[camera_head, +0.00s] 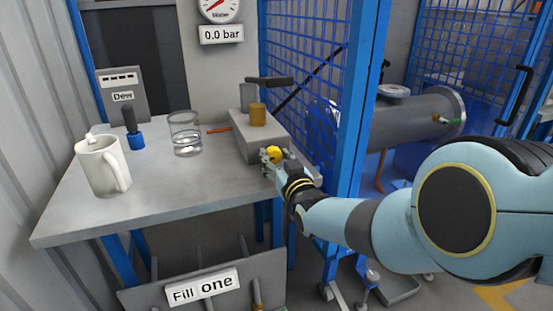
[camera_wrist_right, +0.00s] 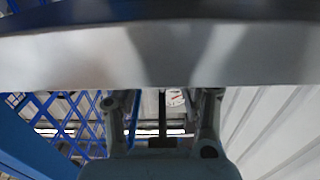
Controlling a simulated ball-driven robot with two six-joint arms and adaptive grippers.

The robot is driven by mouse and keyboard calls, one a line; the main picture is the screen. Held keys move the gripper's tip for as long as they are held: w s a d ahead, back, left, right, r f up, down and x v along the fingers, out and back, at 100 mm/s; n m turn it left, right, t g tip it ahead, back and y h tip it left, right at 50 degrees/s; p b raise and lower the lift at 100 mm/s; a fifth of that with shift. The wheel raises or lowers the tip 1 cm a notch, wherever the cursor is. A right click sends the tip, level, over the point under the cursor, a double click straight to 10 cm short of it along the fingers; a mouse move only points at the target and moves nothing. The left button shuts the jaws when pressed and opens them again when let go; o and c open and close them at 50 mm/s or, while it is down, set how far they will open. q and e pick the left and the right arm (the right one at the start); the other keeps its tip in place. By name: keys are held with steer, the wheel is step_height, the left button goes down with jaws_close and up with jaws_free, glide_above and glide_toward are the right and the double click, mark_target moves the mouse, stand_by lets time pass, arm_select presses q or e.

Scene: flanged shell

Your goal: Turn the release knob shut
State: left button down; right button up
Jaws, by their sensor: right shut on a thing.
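A grey hand-pump block (camera_head: 257,135) stands at the right end of the table, with a brass cylinder (camera_head: 258,114) and a dark lever (camera_head: 270,81) on top. A yellow knob (camera_head: 273,153) sits at its front face. My right gripper (camera_head: 272,160) reaches in from the right and is shut on the yellow knob, hiding part of it. In the right wrist view the fingers of my right gripper (camera_wrist_right: 166,105) stand apart, their tips hidden behind a wide grey band; the knob cannot be made out there. My left gripper is not in view.
On the table (camera_head: 165,200) stand a white mug (camera_head: 98,165), a glass of water (camera_head: 184,134) and a blue-based tool (camera_head: 134,138). Blue mesh fencing (camera_head: 305,60) and a flanged grey shell (camera_head: 415,115) are behind.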

steer(key=shift+f, duration=0.1)
steer(key=o, duration=1.1)
steer(key=shift+o, duration=0.2)
steer(key=shift+s, duration=0.15)
steer(key=p+v, duration=1)
steer(key=v, duration=0.1)
steer(key=s+d+f+g+h+b, duration=0.1)
steer(key=s+d+f+g+b, duration=0.1)
steer(key=s+f, duration=0.3)
steer(key=s+d+f+m+g+h+b, duration=0.1)
steer(key=s+d+f, duration=0.4)
steer(key=f, duration=0.8)
steer(key=s+d+f+g+h+b, duration=0.1)
steer(key=s+d+f+g+b, duration=0.2)
steer(key=s+f, duration=0.4)
steer(key=shift+s+d+f+m+h+b, duration=0.15)
steer(key=shift+d+f+m+h+b, duration=0.2)
steer(key=shift+f+b, duration=0.9)
